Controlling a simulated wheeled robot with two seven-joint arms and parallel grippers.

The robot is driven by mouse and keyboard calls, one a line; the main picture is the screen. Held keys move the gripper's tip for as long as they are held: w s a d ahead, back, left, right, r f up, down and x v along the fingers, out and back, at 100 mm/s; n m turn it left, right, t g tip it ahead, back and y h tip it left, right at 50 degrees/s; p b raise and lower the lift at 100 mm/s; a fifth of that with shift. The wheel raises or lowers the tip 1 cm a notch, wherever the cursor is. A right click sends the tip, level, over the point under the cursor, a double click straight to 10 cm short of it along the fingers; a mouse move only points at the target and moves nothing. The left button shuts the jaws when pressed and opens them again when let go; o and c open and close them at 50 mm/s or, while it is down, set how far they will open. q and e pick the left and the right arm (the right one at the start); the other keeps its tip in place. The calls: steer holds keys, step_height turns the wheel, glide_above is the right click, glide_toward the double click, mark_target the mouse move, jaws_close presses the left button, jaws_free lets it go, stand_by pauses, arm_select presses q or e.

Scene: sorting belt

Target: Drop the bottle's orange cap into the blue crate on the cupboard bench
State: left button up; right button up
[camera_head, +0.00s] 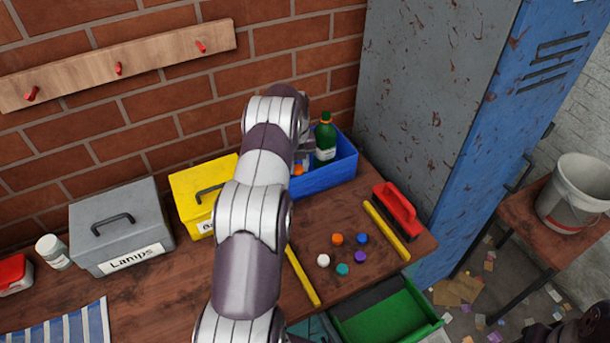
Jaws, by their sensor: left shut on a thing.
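The blue crate (328,178) stands at the back of the wooden bench, against the brick wall. A green bottle (325,136) with a pale label and an orange-tinged top stands upright in it. My left arm reaches over the bench to the crate. My left gripper (302,155) is low at the crate's left part, left of the bottle, mostly hidden by my own arm. A small orange cap (298,170) shows at its fingertips, and the gripper looks shut on it. Another orange round piece (337,239) lies on the bench. My right gripper is not seen.
Several coloured round pieces lie between two yellow strips (386,230). A red-handled brush (398,210) lies right of them. A yellow box (190,185) and grey box (115,220) stand left. A green bin (385,315) is at the front; a locker (440,100) bounds the right.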

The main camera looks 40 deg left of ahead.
mark_target(298, 180)
arm_select(q)
step_height(298, 180, down, 6)
steer(key=shift+s+f+p, duration=0.15)
steer(key=shift+f+p, duration=0.1)
steer(key=shift+p, duration=0.35)
steer(key=shift+f, duration=0.1)
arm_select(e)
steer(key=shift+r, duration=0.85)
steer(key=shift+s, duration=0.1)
